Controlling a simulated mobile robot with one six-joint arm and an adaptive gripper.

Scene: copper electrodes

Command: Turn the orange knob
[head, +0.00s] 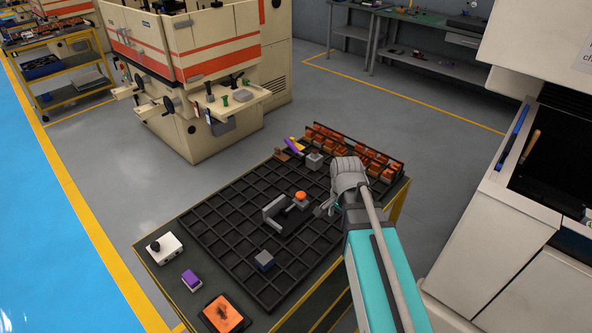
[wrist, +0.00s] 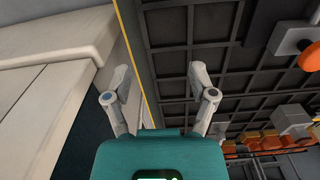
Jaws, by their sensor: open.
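The orange knob (head: 300,195) sits on a grey fixture (head: 275,210) near the middle of the black gridded tray. In the wrist view the orange knob (wrist: 311,56) is cut by the right edge, beside a grey part of the fixture (wrist: 292,38). My gripper (head: 325,207) is just right of the knob in the head view, apart from it. In the wrist view my gripper (wrist: 160,80) is open, with its fingers spread and nothing between them; the knob is well right of both fingers.
The black gridded tray (head: 232,222) covers most of the table. A rack of orange electrodes (head: 350,150) lines its far edge. A grey-blue block (head: 264,260) sits at the front. A white box (head: 164,248) and purple block (head: 191,280) lie at left. A large white machine (head: 520,220) stands at right.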

